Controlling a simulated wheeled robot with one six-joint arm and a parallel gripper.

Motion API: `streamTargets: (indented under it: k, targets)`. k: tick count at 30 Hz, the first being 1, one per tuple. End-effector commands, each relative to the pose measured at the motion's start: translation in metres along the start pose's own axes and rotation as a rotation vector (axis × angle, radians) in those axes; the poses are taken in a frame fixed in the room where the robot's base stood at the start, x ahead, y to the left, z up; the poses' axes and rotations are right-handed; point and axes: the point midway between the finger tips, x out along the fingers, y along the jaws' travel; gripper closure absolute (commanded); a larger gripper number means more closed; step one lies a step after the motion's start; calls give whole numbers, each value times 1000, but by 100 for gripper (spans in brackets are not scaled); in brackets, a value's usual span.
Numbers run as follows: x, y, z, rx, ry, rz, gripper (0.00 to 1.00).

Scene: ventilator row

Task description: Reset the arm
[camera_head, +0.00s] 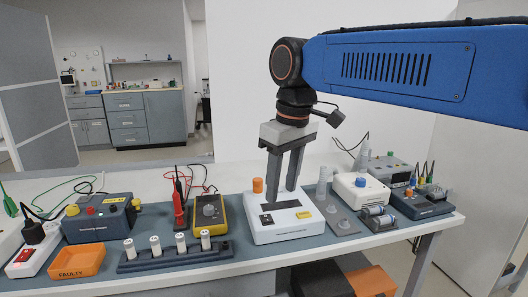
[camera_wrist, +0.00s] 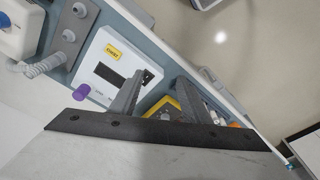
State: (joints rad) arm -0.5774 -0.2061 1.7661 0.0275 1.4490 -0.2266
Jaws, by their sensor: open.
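My gripper (camera_head: 282,192) hangs from my blue arm in the head view, its two dark fingers pointing down over a white device (camera_head: 262,232). The fingers are apart with nothing between them. Whether the tips touch the device cannot be told. The device has dark panels, a yellow label and an orange cap (camera_head: 258,185) at its back left. In the wrist view my gripper (camera_wrist: 161,80) is also open, with one finger overlapping the white device (camera_wrist: 92,62); a purple cap (camera_wrist: 82,92) shows at that device's corner.
A yellow meter (camera_head: 222,212), a rack (camera_head: 173,258) with several white cylinders and an orange "FAULTY" tray (camera_head: 77,262) stand left. A white unit with a blue knob (camera_head: 361,182) and other devices stand right. The bench's front edge is close. Open air surrounds my raised arm.

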Motion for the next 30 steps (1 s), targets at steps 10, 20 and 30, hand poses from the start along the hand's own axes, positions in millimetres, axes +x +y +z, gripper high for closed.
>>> streamTargets:
  k: [10, 20, 30]
  targets:
    - [48, 57, 129, 315, 103, 74, 57]
    - [115, 71, 244, 597, 199, 157, 57]
    - [166, 65, 307, 763, 259, 214, 57]
